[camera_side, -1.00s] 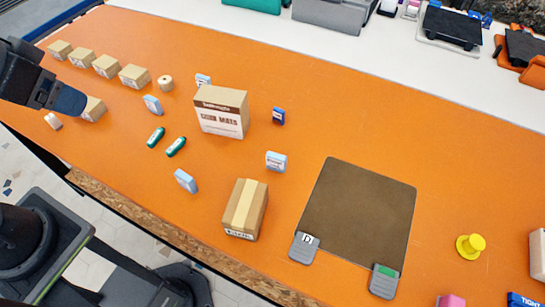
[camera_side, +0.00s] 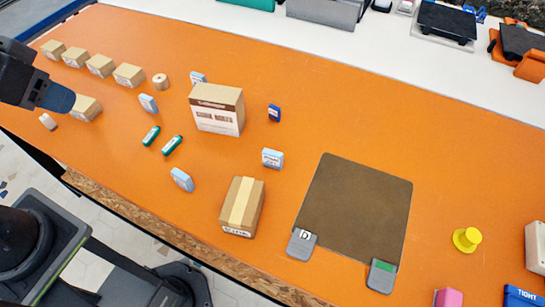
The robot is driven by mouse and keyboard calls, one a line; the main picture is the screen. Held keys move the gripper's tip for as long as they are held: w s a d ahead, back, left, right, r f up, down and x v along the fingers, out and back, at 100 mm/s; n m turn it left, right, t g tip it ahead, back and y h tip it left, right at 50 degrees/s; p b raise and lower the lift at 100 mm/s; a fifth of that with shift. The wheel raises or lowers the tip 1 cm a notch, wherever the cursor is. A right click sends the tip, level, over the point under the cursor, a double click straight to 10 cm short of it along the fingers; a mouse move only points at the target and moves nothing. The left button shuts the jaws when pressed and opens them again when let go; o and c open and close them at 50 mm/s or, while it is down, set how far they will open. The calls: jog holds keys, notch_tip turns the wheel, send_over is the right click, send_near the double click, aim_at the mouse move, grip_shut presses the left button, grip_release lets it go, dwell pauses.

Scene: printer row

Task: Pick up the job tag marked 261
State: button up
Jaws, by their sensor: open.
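No number 261 is readable, so I cannot tell which piece is the job tag. Small light-blue pieces with pale faces lie on the orange table: one right of the large carton (camera_side: 272,158), one at lower middle (camera_side: 181,180), one left of the carton (camera_side: 148,103), and one partly hidden behind it (camera_side: 198,77). A whitish piece (camera_side: 47,121) lies at the left near the table edge. My gripper (camera_side: 62,99) is at the far left, open, next to a small brown box (camera_side: 86,108) in the picture. Its fingers are dark and hard to make out, and nothing shows between them.
The large carton (camera_side: 217,115) and a taped box (camera_side: 242,207) stand mid-table. Several brown boxes (camera_side: 100,65) line the back left. Two green pieces (camera_side: 172,145), a dark blue piece (camera_side: 274,113), a brown mat (camera_side: 355,205) and a yellow knob (camera_side: 466,240) are also there.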

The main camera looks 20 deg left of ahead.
jog(key=w+d+r+m+g, duration=0.15)
jog(key=w+d+m, duration=0.25)
jog(key=w, duration=0.4)
jog(key=m+g, duration=0.4)
jog(key=m, duration=0.9)
send_over(273, 152)
notch_tip(273, 152, down, 16)
notch_tip(273, 152, down, 14)
jog(key=shift+f, duration=0.15)
grip_shut()
